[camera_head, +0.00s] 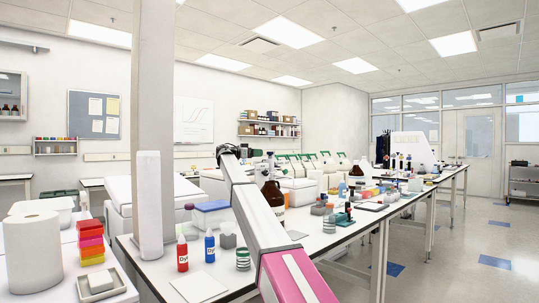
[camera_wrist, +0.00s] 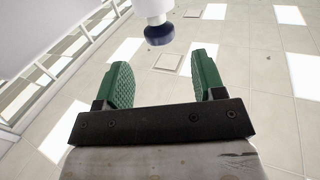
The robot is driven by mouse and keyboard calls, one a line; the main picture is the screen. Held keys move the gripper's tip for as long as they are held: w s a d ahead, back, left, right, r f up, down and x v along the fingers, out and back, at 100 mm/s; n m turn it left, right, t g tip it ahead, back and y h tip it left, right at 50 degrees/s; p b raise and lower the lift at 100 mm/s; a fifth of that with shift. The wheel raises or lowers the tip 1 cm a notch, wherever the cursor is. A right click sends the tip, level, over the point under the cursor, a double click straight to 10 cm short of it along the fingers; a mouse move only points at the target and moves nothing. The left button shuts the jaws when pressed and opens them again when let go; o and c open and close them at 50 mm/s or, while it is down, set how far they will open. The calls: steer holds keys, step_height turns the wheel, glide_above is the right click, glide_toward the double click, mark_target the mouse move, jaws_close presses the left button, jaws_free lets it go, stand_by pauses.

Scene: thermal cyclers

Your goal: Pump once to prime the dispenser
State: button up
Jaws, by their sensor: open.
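An amber bottle (camera_head: 272,194) with a pale label stands on the bench in the head view.
A red dropper bottle (camera_head: 182,254) and a blue one (camera_head: 210,247) stand near the front edge. A blue-lidded box (camera_head: 211,213) is just left of my arm. Tubes and racks crowd the bench to the right. The aisle floor (camera_head: 455,245) is clear.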

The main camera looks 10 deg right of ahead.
steer(key=x, duration=0.7)
steer(key=shift+w+d, duration=0.1)
steer(key=shift+d, duration=0.2)
jaws_close()
step_height(320, 180, up, 7)
steer(key=shift+f, duration=0.1)
steer(key=shift+c, duration=0.4)
jaws_free()
steer(key=shift+o, duration=0.4)
steer(key=v, duration=1.1)
